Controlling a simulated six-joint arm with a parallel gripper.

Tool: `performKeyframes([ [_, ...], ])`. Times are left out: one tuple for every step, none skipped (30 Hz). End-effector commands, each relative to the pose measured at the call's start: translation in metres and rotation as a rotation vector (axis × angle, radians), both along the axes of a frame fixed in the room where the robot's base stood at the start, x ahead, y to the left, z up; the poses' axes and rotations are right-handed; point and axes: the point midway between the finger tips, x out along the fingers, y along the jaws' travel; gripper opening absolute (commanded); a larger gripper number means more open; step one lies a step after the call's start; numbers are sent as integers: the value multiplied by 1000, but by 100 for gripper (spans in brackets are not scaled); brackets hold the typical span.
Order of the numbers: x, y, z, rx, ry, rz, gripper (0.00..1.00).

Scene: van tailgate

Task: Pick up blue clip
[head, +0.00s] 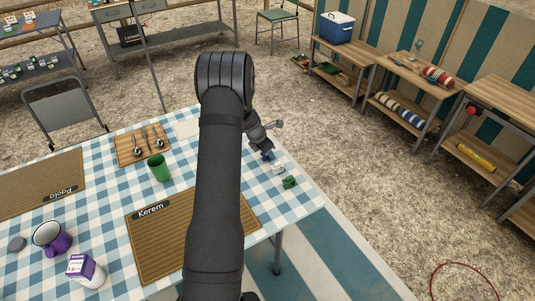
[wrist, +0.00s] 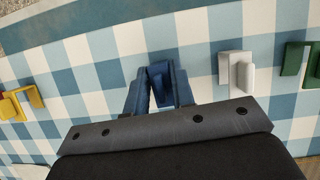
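The blue clip (wrist: 159,77) stands on the checked tablecloth between the two fingers of my gripper (wrist: 160,92) in the wrist view. One finger is on each side of it, very close. I cannot tell whether the fingers press on it or leave a small gap. In the head view, the blue clip (head: 268,156) is a small patch of blue below my gripper (head: 265,150), near the table's right side. My arm hides part of the table there.
A white clip (wrist: 237,70) and a green clip (wrist: 312,65) stand to the right of my gripper. A yellow clip (wrist: 20,101) is to the left. In the head view, a green cup (head: 158,167), a cutlery board (head: 128,157) and a placemat (head: 160,240) lie left of my arm.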

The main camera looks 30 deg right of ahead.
Motion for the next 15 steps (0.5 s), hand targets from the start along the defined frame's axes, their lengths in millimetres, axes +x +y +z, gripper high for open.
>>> performKeyframes([
  [0, 0, 0, 0, 0, 0, 12],
  [0, 0, 0, 0, 0, 0, 6],
  [0, 0, 0, 0, 0, 0, 0],
  [0, 0, 0, 0, 0, 0, 0],
  [0, 0, 0, 0, 0, 0, 0],
  [0, 0, 0, 0, 0, 0, 0],
  [0, 0, 0, 0, 0, 0, 0],
  [0, 0, 0, 0, 0, 0, 0],
  [0, 0, 0, 0, 0, 0, 0],
  [0, 0, 0, 0, 0, 0, 0],
  [0, 0, 1, 0, 0, 0, 0],
  [0, 0, 1, 0, 0, 0, 0],
  [0, 0, 2, 0, 0, 0, 0],
  [0, 0, 4, 0, 0, 0, 0],
  [0, 0, 6, 0, -1, -1, 0],
])
